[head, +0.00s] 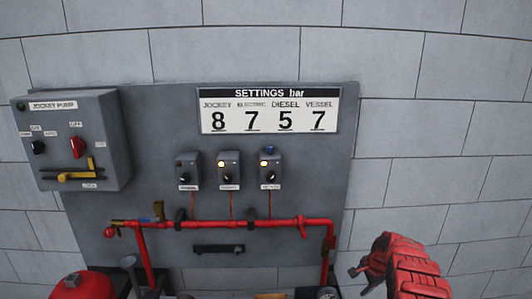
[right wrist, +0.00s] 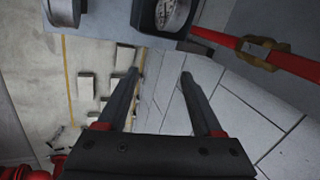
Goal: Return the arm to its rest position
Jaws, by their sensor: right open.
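My right arm is red and black and comes in at the lower right of the head view. Its gripper (head: 364,277) is in front of the block wall, to the right of the red pipe (head: 240,224) and apart from it. In the right wrist view the two dark fingers of the gripper (right wrist: 161,76) are spread with nothing between them. My left arm and gripper are not in view.
A grey panel bears the jockey pump box (head: 70,140), a settings sign (head: 268,110) and several small switch boxes (head: 228,170). A red vessel (head: 82,285) stands lower left. A round gauge (right wrist: 172,14) shows near the fingers in the wrist view. The right wall is bare.

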